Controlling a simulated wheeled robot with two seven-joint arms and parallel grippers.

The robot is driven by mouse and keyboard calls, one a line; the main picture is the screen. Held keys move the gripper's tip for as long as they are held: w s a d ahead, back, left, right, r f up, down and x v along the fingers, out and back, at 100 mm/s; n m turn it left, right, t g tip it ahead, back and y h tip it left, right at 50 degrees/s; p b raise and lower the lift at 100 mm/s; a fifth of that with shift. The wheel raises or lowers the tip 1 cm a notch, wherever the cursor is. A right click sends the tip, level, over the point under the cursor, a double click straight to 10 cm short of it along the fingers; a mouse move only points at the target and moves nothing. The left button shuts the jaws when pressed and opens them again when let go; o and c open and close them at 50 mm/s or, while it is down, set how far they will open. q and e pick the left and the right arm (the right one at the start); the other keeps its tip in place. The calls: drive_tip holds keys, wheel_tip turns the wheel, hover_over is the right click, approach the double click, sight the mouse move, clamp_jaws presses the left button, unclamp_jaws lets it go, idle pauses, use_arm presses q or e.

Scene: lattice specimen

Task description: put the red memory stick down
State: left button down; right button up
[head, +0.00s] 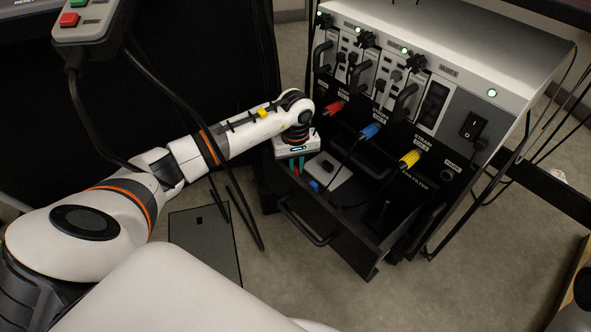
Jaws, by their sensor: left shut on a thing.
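My left gripper (297,167) points down over the open black drawer (352,243) at the front of the equipment cabinet. Its teal fingers are shut on the red memory stick (296,171), of which only a small red bit shows between them. From this angle I cannot tell whether the stick touches the drawer floor. A small blue item (314,186) lies in the drawer just right of and below the fingers. My right gripper is not in view.
A pale box (328,167) lies in the drawer beside the gripper. The cabinet front (400,110) rises close behind, with red, blue and yellow plugs and black cables hanging over the drawer. A push-button box (88,20) hangs at upper left.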

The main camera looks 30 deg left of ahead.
use_arm(q)
drive_tip(key=shift+f, duration=0.15)
drive_tip(key=c, duration=1.4)
unclamp_jaws()
drive_tip(key=shift+c, duration=0.2)
